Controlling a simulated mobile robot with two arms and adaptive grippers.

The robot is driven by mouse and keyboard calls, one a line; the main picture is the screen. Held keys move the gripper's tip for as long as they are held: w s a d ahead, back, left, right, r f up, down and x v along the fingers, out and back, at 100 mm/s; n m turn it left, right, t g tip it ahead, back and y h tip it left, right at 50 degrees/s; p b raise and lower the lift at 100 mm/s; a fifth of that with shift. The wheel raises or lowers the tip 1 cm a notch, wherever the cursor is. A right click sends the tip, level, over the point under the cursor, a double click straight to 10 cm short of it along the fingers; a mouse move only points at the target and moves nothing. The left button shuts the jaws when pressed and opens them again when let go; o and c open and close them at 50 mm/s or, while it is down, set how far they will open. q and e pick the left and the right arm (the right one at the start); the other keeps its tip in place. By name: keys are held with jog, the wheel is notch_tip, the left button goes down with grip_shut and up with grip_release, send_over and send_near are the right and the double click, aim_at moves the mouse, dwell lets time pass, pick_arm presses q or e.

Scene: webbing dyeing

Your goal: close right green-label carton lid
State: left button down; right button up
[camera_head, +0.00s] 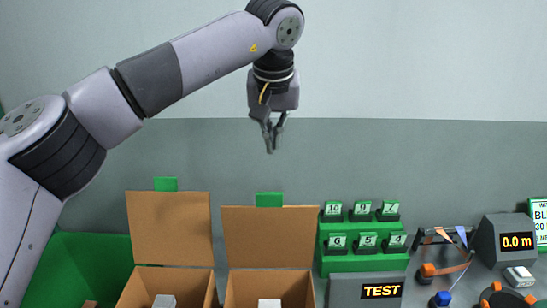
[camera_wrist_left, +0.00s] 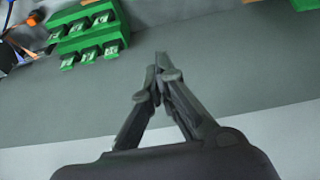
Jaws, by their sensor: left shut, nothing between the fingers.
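The right green-label carton (camera_head: 240,290) stands at the bottom centre of the head view. Its brown lid (camera_head: 268,237) stands up open behind the box, with a green label (camera_head: 269,200) at its top edge. A white block (camera_head: 269,303) shows inside. My left gripper (camera_head: 271,150) is shut and empty, high above and behind the raised lid, apart from it. Its fingertips (camera_wrist_left: 160,62) meet in the left wrist view. A brown edge at the top of that view is too small to identify. My right gripper is not in view.
A second open carton (camera_head: 137,289) with its raised lid (camera_head: 169,228) stands just left. A green bin (camera_head: 85,262) is at far left. A green rack (camera_head: 352,262) of numbered tags, a TEST box (camera_head: 368,292) and a 0.0 m display (camera_head: 507,241) stand to the right.

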pick_arm(q)
jog(key=p+x, duration=0.3)
jog(key=x, duration=0.6)
jog(key=s, duration=0.2)
jog(key=s+p, duration=0.1)
jog(key=s, duration=0.1)
jog(key=shift+s+f, duration=0.2)
jog(key=shift+s, duration=0.05)
